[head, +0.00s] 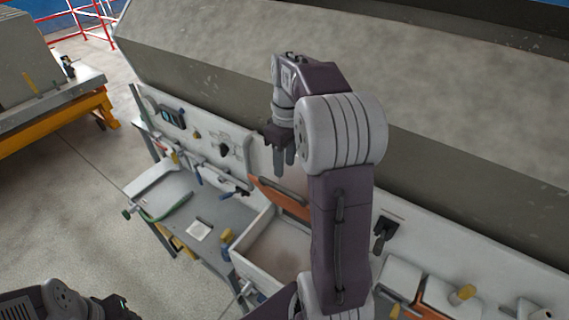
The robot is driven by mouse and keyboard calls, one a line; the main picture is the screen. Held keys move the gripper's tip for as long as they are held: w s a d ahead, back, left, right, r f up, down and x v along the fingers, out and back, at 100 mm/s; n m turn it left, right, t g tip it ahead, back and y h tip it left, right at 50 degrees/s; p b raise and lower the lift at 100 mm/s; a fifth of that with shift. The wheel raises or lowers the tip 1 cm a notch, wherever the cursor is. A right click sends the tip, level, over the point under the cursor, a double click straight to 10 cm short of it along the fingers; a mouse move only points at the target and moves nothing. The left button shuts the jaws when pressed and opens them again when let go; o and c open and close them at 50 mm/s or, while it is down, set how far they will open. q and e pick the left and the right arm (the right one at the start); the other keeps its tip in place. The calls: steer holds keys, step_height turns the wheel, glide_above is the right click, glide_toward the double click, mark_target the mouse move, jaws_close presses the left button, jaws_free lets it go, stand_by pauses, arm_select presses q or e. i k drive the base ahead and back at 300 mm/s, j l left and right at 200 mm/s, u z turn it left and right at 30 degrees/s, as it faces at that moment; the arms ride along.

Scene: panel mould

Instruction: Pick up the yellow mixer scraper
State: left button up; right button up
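I cannot tell for sure which thing is the yellow mixer scraper. My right gripper (284,160) hangs above the workbench near the back panel. Its two fingers point down, slightly apart, with nothing seen between them. My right arm hides part of the bench. Part of my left arm shows at the lower left; its fingertips are not seen.
A white open tray (240,262) sits on the bench below my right arm. The white tool panel (222,150) holds several tools. A large grey concrete mould (450,90) rises behind. An orange-framed table (60,122) stands left, with open floor (70,210) between.

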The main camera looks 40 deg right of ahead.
mark_target(226, 236)
steer(key=k+j, duration=0.75)
steer(key=j, duration=0.2)
